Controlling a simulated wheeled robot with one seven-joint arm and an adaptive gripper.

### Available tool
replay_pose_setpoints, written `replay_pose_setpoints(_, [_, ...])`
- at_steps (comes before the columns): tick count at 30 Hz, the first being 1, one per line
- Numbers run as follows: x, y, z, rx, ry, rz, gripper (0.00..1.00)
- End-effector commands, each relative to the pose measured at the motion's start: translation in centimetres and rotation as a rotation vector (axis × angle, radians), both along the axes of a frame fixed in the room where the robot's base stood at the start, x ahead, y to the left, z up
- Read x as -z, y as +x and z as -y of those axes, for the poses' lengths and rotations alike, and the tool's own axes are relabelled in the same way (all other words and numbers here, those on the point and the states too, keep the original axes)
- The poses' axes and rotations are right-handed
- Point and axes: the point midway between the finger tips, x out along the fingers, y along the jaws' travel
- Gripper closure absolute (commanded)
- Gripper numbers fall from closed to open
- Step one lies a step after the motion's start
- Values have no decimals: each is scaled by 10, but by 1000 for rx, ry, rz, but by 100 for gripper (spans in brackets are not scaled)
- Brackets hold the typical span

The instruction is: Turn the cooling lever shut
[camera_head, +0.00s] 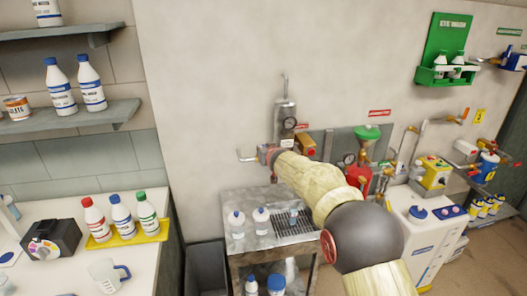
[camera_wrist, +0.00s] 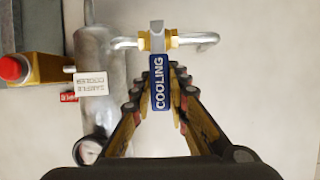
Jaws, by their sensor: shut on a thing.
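The blue cooling lever (camera_wrist: 159,82), marked COOLING in white, shows in the wrist view. It hangs from a brass valve body on a bent steel pipe (camera_wrist: 196,39) and stands straight across the pipe's line. My gripper (camera_wrist: 161,100) is shut on the lever, with one finger on each side of it. In the head view my gripper (camera_head: 270,155) is at the wall beside the grey sample cooler cylinder (camera_head: 285,122), and my arm hides the lever there.
A gauge (camera_wrist: 89,151) and a red-capped fitting (camera_wrist: 14,68) sit close to the cylinder. Below my arm is a metal stand (camera_head: 250,190) with two bottles and a drain grille. Bare wall lies right of the pipe.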

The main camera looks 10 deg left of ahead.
Motion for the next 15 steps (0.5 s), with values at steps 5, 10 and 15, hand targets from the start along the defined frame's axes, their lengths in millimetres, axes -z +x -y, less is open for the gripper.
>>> replay_pose_setpoints(5, [5, 0, 1, 3, -2, -7, 100])
replay_pose_setpoints(10, [5, 0, 1, 2, -2, -6, 75])
replay_pose_setpoints(15, [3, 0, 1, 1, -1, -4, 65])
